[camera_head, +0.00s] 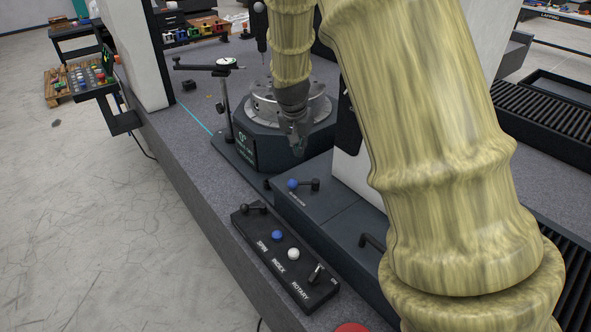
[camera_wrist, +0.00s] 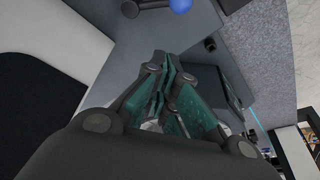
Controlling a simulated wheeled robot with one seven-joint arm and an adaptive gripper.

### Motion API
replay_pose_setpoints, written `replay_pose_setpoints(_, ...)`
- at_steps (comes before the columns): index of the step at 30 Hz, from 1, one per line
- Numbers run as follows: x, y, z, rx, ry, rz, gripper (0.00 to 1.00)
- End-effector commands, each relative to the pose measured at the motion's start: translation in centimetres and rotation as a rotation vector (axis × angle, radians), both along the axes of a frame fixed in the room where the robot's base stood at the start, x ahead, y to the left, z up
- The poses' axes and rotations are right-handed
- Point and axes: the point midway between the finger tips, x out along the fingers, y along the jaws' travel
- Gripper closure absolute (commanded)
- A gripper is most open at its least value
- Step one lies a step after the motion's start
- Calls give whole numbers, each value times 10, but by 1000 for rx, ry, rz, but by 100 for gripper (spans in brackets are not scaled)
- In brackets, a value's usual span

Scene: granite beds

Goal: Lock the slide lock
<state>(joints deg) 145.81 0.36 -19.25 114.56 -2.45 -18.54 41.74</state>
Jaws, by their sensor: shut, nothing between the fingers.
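A small lever with a blue ball knob (camera_head: 292,184) sits on top of a dark grey housing (camera_head: 330,207) beside the rotary unit; it looks like the slide lock, though no readable label confirms this. The knob is at the left end of its short black bar. In the wrist view, the blue knob (camera_wrist: 180,4) is at the top edge, partly cut off. My gripper (camera_head: 297,150) points down, above and behind the knob in the head view, apart from it. Its green-padded fingers (camera_wrist: 170,78) are closed together and empty.
A rotary table (camera_head: 290,108) with a dial gauge stand (camera_head: 226,105) stands close behind my gripper. A control box (camera_head: 284,258) with a blue and a white button lies in front. A black handle (camera_head: 372,242) rises from the housing. My arm hides the right side.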

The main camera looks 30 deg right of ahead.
Motion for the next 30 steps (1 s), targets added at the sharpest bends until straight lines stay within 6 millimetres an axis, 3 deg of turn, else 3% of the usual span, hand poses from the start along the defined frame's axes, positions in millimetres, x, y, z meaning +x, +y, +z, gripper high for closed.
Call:
replay_pose_setpoints(8, 6, -1, -14, 0, 5, 4, 100)
replay_pose_setpoints(30, 23, -24, -100, 0, 5, 4, 100)
